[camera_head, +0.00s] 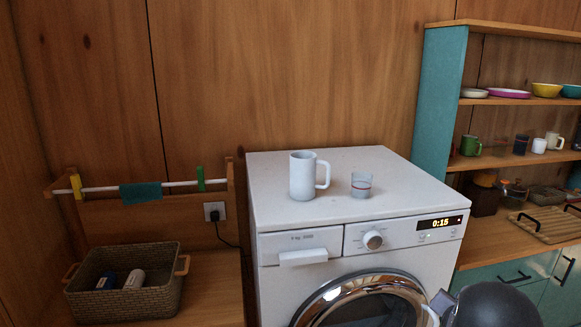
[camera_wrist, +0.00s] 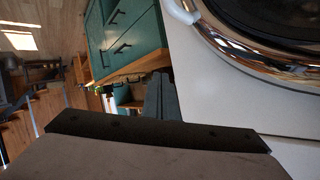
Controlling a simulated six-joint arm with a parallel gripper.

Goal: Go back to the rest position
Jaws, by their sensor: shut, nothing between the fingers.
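My gripper (camera_wrist: 160,92) shows in the wrist view as dark fingers closed together, with nothing between them. It is in front of the white washing machine (camera_head: 300,245), close to the round chrome-rimmed door (camera_wrist: 235,45) at the upper right of that view. In the head view, a dark rounded part of my arm is at the bottom right, low in front of the machine. My gripper is apart from both.
A woven basket (camera_head: 125,300) with small bottles sits on the wooden bench at left, below a rail with pegs and a teal cloth (camera_head: 140,193). Shelves (camera_head: 525,100) with dishes stand at right, above a counter with a wooden rack (camera_head: 548,225).

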